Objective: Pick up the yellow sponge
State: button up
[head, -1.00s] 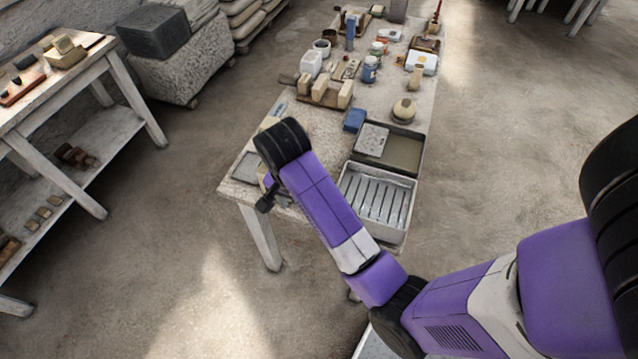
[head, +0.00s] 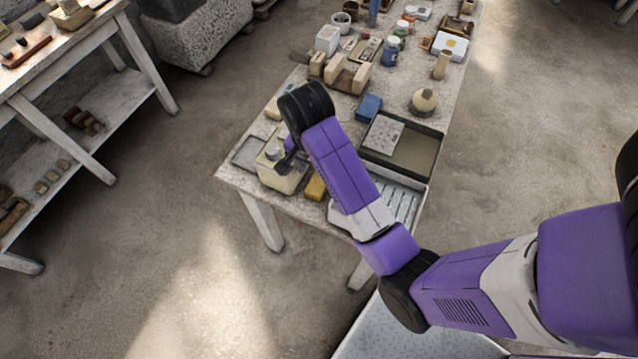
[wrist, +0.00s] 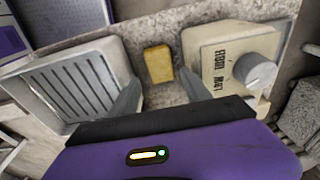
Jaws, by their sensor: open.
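The yellow sponge (head: 316,187) lies on the near end of the long table, between a cream box with a knob and a ribbed tray. In the wrist view the sponge (wrist: 158,64) shows whole, lying flat beyond my fingertips and roughly midway between them. My gripper (wrist: 155,88) is open and empty, its two grey fingers pointing toward the tabletop on either side of the sponge's line. In the head view my arm hides most of the gripper (head: 287,158).
The cream box (wrist: 232,62) with a grey knob stands close on the sponge's right in the wrist view. The ribbed tray (wrist: 72,88) is close on its left. A blue block (head: 368,107) and a dark-rimmed tray (head: 428,172) stand farther along the table (head: 235,178).

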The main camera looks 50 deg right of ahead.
aim_at(318, 184)
jog(key=f, duration=0.6)
jog(key=shift+d+f, duration=0.2)
jog(key=shift+d, duration=0.15)
jog(key=c, duration=1.1)
jog(key=shift+r, duration=0.15)
